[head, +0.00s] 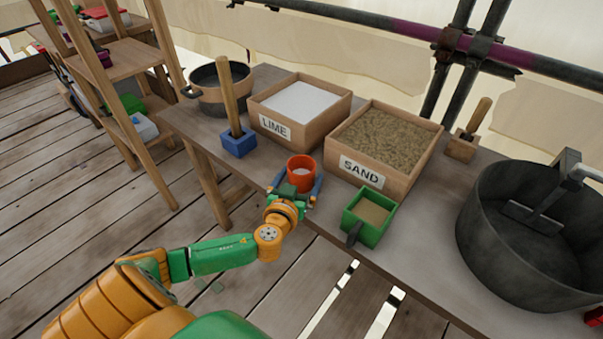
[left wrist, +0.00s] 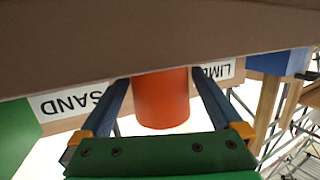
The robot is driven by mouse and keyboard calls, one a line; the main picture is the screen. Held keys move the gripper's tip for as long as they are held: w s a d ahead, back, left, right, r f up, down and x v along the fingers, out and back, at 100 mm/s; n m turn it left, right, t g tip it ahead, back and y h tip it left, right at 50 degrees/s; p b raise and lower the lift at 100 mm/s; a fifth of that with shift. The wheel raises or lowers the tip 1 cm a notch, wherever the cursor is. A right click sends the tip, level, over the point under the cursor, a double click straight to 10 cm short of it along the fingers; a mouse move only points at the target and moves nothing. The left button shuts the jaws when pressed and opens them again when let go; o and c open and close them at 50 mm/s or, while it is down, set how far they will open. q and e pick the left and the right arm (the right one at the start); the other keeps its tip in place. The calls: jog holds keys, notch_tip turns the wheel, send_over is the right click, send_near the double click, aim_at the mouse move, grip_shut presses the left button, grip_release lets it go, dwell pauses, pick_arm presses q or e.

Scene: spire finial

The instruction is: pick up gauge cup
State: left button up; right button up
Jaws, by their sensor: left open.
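The orange-red cup (head: 302,172), which I take to be the gauge cup, stands upright near the front edge of the table, in front of the lime and sand boxes. Something pale shows inside it. My left gripper (head: 295,187) is open at the near side of the cup, with one blue finger to each side. In the left wrist view the orange cup (left wrist: 161,100) appears upside down between the open fingers (left wrist: 161,80), with narrow gaps beside it. Whether the fingers touch it cannot be told. My right gripper is not in view.
A green box with a dark handle (head: 369,217) stands close right. The lime box (head: 276,128) and sand box (head: 362,170) stand behind. A blue-based tool (head: 238,142) is left, a dark pot (head: 222,88) behind it. A large black bucket (head: 490,225) fills the right.

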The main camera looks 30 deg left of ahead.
pick_arm(q)
jog(key=shift+w+a+f, duration=0.15)
jog(key=shift+w+f, duration=0.1)
jog(key=shift+w, duration=0.2)
jog(key=shift+s+r, duration=0.1)
jog(key=shift+s, duration=0.05)
jog(key=c, duration=1.2)
